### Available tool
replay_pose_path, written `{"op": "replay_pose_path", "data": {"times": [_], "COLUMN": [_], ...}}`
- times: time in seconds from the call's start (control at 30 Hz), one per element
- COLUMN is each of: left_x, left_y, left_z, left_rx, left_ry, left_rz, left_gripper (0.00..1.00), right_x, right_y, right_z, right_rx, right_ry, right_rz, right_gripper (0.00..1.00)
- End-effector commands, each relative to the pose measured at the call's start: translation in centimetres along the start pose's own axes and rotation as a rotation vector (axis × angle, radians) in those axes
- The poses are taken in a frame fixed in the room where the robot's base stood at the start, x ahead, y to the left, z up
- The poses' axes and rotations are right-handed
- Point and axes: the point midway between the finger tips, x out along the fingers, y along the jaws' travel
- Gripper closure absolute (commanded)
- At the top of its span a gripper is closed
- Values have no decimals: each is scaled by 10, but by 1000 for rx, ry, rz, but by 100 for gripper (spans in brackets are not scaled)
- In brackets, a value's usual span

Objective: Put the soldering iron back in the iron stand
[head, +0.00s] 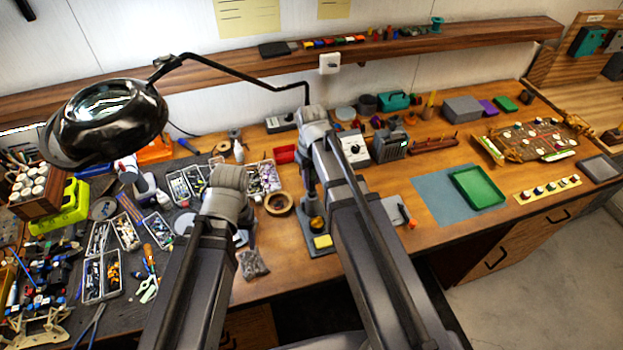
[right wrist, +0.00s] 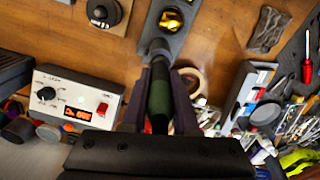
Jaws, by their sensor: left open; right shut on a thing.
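The soldering iron (right wrist: 160,98) has a dark green and black handle. In the right wrist view my right gripper (right wrist: 158,88) is shut around that handle, and the front of the iron points toward the iron stand (right wrist: 176,40). The stand has a dark grey base with a cup of brass wool; in the head view its base (head: 313,247) carries a yellow sponge near the bench's front edge. My right gripper (head: 312,192) hangs just behind the stand, partly hidden by my arm. Whether the iron touches the stand cannot be told. My left gripper (head: 243,232) is open, largely hidden behind its wrist.
The soldering station (head: 352,148) stands behind and right of the stand. A tape roll (head: 277,203) and a small bag of parts (head: 252,264) lie to the left. A magnifier lamp (head: 105,115) overhangs the cluttered left side. Bare wood shows around the stand.

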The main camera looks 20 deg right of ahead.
Motion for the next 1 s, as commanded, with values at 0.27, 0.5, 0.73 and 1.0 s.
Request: {"op": "replay_pose_path", "data": {"times": [0.27,0.5,0.73,1.0], "left_x": [10,14,13,13], "left_y": [1,1,1,1], "left_z": [-1,-1,-1,-1], "left_rx": [2,3,3,3], "left_ry": [0,0,0,0], "left_rz": [0,-1,-1,-1], "left_gripper": [31,31,31,31], "right_x": [10,14,14,14], "right_y": [0,0,0,0], "right_z": [0,0,0,0], "right_rx": [0,0,0,0], "right_ry": [0,0,0,0], "right_rz": [0,0,0,0], "right_gripper": [100,100,100,42]}}
